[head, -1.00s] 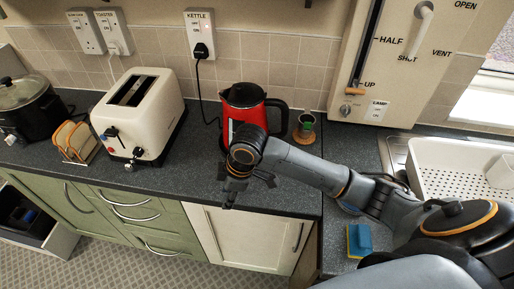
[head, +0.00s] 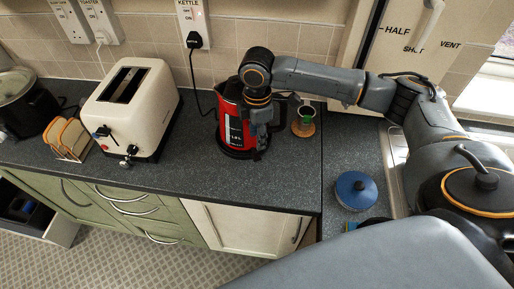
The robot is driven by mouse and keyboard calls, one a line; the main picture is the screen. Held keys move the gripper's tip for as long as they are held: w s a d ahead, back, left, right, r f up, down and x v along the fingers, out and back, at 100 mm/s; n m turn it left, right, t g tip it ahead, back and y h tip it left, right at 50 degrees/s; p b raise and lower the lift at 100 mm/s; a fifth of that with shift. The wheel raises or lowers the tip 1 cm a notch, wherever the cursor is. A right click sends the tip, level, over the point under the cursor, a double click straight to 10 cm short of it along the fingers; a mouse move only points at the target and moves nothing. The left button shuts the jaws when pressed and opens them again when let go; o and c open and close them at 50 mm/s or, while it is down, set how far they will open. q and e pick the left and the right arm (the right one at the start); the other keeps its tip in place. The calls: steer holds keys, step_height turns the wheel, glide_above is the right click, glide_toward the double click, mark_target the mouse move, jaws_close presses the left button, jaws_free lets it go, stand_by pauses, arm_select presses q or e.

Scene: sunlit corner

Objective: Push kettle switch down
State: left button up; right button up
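The red and black kettle (head: 232,132) stands on the dark counter in front of the tiled wall. My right arm reaches in from the right, and its gripper (head: 261,138) points down at the right side of the kettle, overlapping it in the picture. I cannot tell whether they touch. The gripper hides the kettle's right side, including most of its handle, and no switch on the kettle body can be made out. A wall socket labelled KETTLE (head: 191,14) sits above, with a black plug (head: 194,41) in it. My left gripper is not in view.
A cream toaster (head: 131,108) and a toast rack (head: 68,139) stand left of the kettle. A blue lidded pot (head: 355,190) sits nearer. The counter (head: 200,183) before the kettle is clear.

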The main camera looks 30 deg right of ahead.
mark_target(257, 156)
step_height(257, 156, down, 7)
steer(key=shift+f+p, duration=0.1)
steer(key=shift+p, duration=0.6)
steer(key=shift+f, duration=0.35)
steer(key=shift+c, duration=0.4)
